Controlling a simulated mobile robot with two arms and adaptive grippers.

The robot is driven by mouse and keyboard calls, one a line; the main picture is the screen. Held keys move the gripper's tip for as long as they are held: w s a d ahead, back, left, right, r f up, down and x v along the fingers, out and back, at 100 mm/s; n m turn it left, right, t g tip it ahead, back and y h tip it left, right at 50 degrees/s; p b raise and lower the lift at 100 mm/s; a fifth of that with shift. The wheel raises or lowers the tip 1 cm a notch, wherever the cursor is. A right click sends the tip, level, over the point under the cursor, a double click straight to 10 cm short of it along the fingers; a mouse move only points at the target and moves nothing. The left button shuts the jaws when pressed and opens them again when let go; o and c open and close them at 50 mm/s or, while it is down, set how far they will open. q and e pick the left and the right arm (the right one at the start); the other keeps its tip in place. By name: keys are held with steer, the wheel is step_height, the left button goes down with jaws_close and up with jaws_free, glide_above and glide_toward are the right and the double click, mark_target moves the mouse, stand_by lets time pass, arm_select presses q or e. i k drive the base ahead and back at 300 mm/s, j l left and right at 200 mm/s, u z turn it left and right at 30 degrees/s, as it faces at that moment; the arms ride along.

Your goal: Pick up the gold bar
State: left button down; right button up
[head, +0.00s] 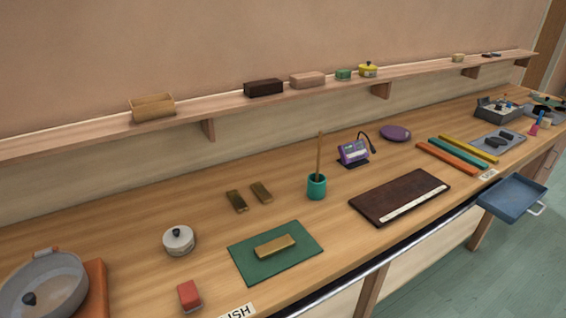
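A gold bar (274,246) lies flat on a green mat (300,233) on the wooden counter, in the lower middle of the head view. Two darker, brownish-gold bars (237,201) and (262,192) lie side by side on the bare wood behind the mat. Neither of my grippers shows in the head view.
A red block (189,296) and a white lidded pot (179,240) stand left of the mat. A teal cup (317,187) with an upright stick stands behind it, and a dark brown board (392,189) lies to the right. A shelf (222,108) runs along the wall.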

mark_target(277, 246)
steer(key=k+j+z, duration=0.1)
steer(key=j+z, duration=0.3)
steer(key=k+j+z, duration=0.1)
steer(key=z, duration=0.3)
steer(key=k+j+z, duration=0.15)
steer(key=z, duration=0.25)
steer(key=j, duration=0.15)
